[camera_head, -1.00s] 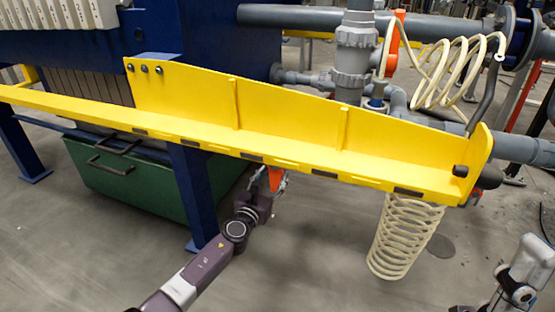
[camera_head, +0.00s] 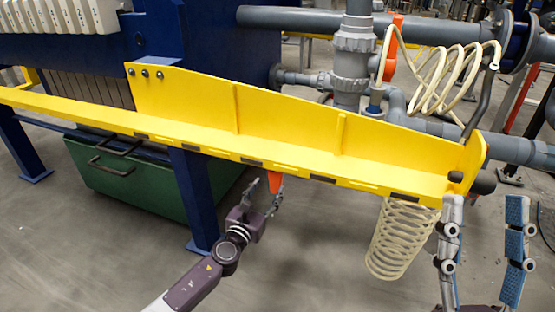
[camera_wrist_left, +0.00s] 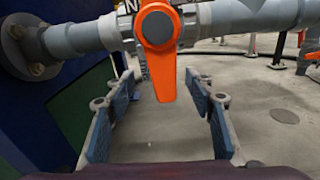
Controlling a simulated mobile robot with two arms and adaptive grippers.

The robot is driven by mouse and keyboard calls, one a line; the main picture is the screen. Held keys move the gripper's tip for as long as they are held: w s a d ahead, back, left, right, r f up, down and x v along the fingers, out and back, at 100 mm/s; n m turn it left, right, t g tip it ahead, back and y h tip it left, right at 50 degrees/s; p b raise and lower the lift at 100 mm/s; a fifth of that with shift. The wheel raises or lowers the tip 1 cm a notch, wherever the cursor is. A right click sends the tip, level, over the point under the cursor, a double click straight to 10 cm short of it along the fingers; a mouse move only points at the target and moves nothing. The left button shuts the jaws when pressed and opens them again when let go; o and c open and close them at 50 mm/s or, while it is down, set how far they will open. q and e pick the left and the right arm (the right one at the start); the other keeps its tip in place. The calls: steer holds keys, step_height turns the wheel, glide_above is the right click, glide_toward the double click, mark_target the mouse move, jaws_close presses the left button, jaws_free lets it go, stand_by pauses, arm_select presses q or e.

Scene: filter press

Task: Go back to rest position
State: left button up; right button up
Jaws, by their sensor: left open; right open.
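My left gripper (camera_head: 265,188) is below the yellow beam (camera_head: 290,145) in the head view, open and empty. An orange valve handle (camera_head: 276,184) hangs just beyond its fingertips, partly hidden by the beam. In the left wrist view the handle (camera_wrist_left: 158,60) points down from a grey pipe, and my open left gripper (camera_wrist_left: 163,88) has its fingers on either side of the picture below it, apart from it. My right gripper (camera_head: 485,202) is at the lower right of the head view, fingers pointing up, open and empty.
A cream coiled hose (camera_head: 395,240) hangs left of my right gripper. A blue post (camera_head: 195,190) and a green bin (camera_head: 125,180) stand left of my left gripper.

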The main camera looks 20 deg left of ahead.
arm_select(q)
steer(key=shift+s, duration=0.5)
arm_select(e)
steer(key=shift+w+a+f, duration=0.1)
steer(key=shift+w+f, duration=0.3)
steer(key=shift+w, duration=0.15)
